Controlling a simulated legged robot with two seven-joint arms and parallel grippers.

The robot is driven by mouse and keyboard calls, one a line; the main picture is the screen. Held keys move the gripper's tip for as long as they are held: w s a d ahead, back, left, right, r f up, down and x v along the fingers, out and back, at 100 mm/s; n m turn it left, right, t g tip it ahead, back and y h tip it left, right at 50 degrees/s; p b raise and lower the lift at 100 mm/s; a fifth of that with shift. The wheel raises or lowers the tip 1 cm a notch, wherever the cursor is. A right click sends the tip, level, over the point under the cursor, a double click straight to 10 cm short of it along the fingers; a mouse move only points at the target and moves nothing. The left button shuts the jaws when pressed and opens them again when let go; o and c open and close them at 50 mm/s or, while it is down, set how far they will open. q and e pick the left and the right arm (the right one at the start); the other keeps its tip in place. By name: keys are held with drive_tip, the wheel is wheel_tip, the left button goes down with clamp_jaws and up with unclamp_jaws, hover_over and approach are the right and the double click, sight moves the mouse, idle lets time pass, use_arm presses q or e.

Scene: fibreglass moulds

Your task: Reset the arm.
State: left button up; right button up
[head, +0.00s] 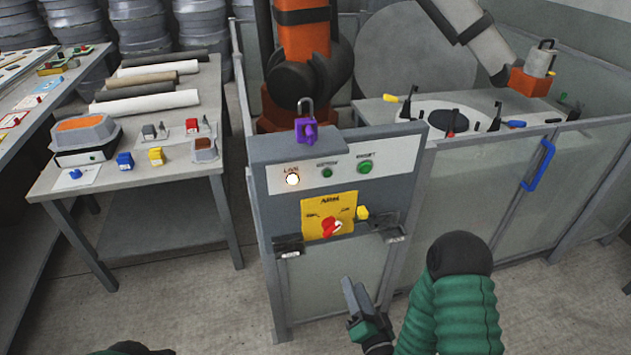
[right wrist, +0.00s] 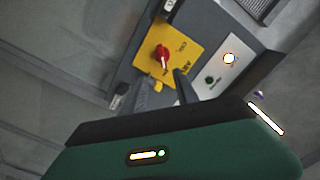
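The control panel (head: 285,160) on the grey cabinet has a lit white lamp (head: 292,179) and two green buttons: a middle one (head: 327,172) and a right one that seems labelled RESET (head: 365,166). Below is a yellow plate marked ARM (head: 318,212) with a red rotary switch (head: 331,228). The switch (right wrist: 162,55) and lit lamp (right wrist: 229,58) also show in the right wrist view. My right gripper (head: 366,290) is open and empty, below and in front of the panel, apart from it. My left gripper is out of view. An orange robot arm (head: 303,45) stands behind the panel.
A purple padlock (head: 306,128) stands on the panel top. Fence panels with a blue handle (head: 538,165) extend right. A table (head: 130,183) with rolls and small blocks stands left. The floor before the cabinet is clear.

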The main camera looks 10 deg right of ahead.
drive_tip(key=s+r+n+g+p, duration=0.8)
drive_tip(key=s+g, duration=0.5)
drive_tip(key=g, duration=0.2)
drive_tip(key=shift+s+r+n+h+p, duration=0.2)
drive_tip(key=shift+r+n+h+p, duration=0.15)
drive_tip(key=shift+r, duration=0.3)
drive_tip(key=shift+c, duration=0.5)
